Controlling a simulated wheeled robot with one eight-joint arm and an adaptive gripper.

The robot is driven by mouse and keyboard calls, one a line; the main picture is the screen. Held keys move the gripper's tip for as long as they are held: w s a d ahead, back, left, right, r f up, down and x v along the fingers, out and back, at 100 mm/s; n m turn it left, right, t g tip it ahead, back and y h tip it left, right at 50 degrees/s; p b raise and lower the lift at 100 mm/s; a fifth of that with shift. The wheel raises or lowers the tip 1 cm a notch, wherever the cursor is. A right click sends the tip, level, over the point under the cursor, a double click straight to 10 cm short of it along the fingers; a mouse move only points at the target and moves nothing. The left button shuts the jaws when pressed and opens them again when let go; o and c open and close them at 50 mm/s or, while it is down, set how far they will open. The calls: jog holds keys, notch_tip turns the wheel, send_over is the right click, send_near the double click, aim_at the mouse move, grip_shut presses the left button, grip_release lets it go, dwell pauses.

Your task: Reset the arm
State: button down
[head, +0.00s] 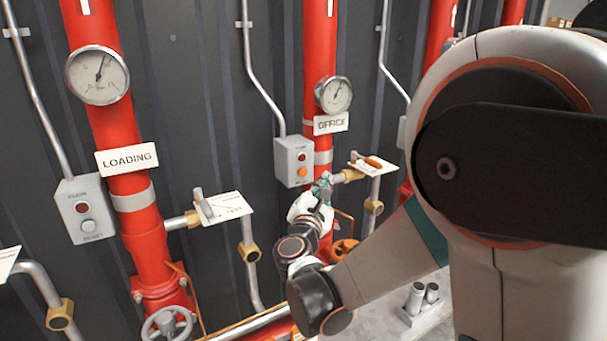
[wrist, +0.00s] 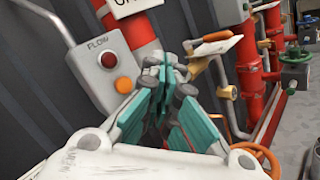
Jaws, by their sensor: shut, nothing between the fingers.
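My gripper (head: 322,183) is in front of the red pipe marked OFFICE, just below the grey control box (head: 294,161) with its red lamp and lit orange button. In the wrist view my gripper (wrist: 163,65) has its teal fingers together, with nothing between them. The same control box (wrist: 113,65) stands to the left of the fingers there. A valve with an orange handle (head: 373,163) and a white tag is just right of the gripper. It also shows in the wrist view, where the orange handle (wrist: 217,36) is right of the fingertips. Whether the fingers touch anything is unclear.
A second red pipe with the LOADING sign (head: 127,159), a gauge (head: 97,75) and a grey box (head: 86,209) stands at left. Its tagged valve (head: 204,207) sticks out. An orange handwheel (head: 344,250) lies below my gripper. Dark corrugated wall is behind.

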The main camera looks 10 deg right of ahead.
jog(key=s+d+f+m+g+y, duration=0.1)
jog(key=s+d+m+g, duration=0.25)
jog(key=s+m, duration=0.3)
jog(key=s+d+f+m+g, duration=0.2)
jog(key=s+d+m+g, duration=0.1)
jog(key=s+d+m, duration=0.3)
jog(key=s+a+f+m+g+y, duration=0.2)
jog(key=s+a+f+m+y, duration=0.1)
jog(key=s, duration=0.6)
jog(key=s+a+f+m+g+y, duration=0.2)
jog(key=s+a+m, duration=0.4)
jog(key=s, duration=0.4)
jog(key=f+m+y, duration=0.1)
jog(key=y, duration=0.1)
jog(key=shift+a+m+y, duration=0.35)
jog(key=shift+a+y, duration=0.05)
